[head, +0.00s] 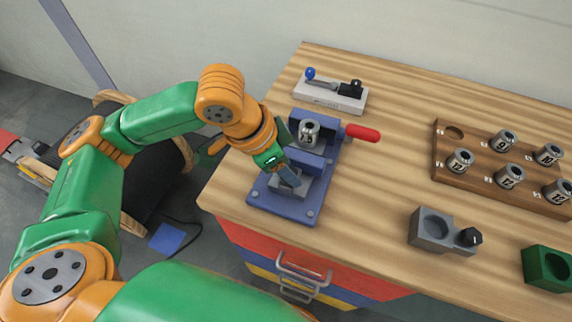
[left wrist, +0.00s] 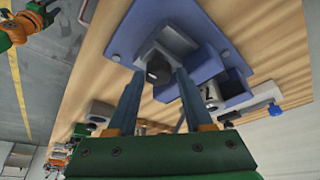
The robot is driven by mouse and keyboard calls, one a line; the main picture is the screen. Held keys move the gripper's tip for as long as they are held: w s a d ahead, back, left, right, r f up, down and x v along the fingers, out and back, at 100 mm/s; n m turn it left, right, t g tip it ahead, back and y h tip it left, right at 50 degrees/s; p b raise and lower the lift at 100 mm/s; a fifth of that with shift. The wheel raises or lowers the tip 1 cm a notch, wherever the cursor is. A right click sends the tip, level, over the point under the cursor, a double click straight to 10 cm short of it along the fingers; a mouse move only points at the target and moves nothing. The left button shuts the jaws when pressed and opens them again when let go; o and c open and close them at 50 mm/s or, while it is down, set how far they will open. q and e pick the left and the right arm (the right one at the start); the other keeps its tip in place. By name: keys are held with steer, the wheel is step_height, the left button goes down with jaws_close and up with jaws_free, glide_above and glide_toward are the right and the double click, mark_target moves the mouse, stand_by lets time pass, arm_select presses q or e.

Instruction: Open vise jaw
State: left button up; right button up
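The blue vise (head: 257,190) stands on the near left part of the wooden bench top. My left gripper (head: 289,178) points down over the near half of the vise. In the left wrist view its two blue fingers (left wrist: 158,76) are apart, with a grey block (left wrist: 172,42) of the vise at their tips; I cannot tell whether they touch it. My right gripper (left wrist: 42,14) appears small at the top left there, its fingers unclear.
A white fixture with a blue-knobbed lever (head: 330,97) lies behind the vise. A wooden rack (head: 480,178) with several collets is at the right. A grey holder with a black knob (head: 430,232) and a green block (head: 548,268) stand near the front. The middle bench top is clear.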

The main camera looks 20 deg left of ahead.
arm_select(q)
steer(key=shift+s+r, duration=0.2)
steer(key=shift+r, duration=0.1)
steer(key=v, duration=0.6)
steer(key=shift+a+r+p, duration=0.2)
steer(key=shift+p, duration=0.25)
